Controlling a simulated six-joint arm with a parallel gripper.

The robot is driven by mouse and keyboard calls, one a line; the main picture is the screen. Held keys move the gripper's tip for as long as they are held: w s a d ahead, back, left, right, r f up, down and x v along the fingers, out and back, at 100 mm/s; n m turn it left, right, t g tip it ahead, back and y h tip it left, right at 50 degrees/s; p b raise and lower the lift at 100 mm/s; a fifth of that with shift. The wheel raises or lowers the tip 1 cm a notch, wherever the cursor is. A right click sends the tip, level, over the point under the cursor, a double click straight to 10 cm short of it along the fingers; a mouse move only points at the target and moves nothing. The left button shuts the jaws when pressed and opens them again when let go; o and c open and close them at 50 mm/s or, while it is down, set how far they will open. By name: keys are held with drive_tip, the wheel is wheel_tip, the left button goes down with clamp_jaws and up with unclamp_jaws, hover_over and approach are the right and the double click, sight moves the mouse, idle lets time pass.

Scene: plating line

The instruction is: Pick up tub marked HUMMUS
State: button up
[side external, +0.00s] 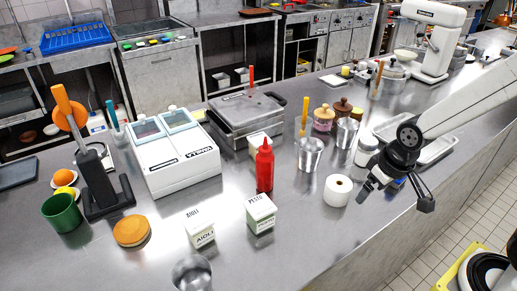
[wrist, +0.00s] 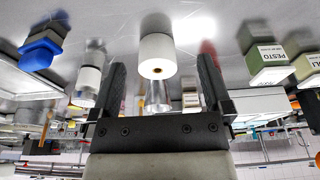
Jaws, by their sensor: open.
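No label reading HUMMUS is legible in either view. A white tub (side external: 263,141) stands partly hidden behind the red squeeze bottle (side external: 265,168) in the side view; its label cannot be read. Two other white tubs are marked AIOLI (side external: 200,229) and PESTO (side external: 261,214), standing upright at the front of the counter. In the wrist view the PESTO tub (wrist: 268,62) is at the right. My gripper (side external: 396,196) is open and empty above the counter's right front part, right of the paper roll. In the wrist view the gripper (wrist: 161,72) has the roll visible between its fingers.
The white paper roll (side external: 337,190) stands just left of my gripper. Metal cups (side external: 309,155), a lidded jar (side external: 367,151) and a metal tray (side external: 436,150) stand behind. Bare counter lies between the PESTO tub and the roll.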

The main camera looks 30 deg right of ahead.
drive_tip(key=shift+w, duration=0.1)
wheel_tip(320, 180, up, 3)
drive_tip(key=t, duration=1)
hover_over(261, 139)
drive_tip(key=s, duration=0.4)
drive_tip(key=shift+w+a, duration=0.1)
drive_tip(key=shift+f, duration=0.1)
drive_tip(key=shift+f, duration=2.85)
drive_tip(key=shift+f, duration=0.1)
drive_tip(key=shift+f, duration=0.5)
drive_tip(key=shift+x, duration=2.45)
drive_tip(key=shift+c, duration=0.2)
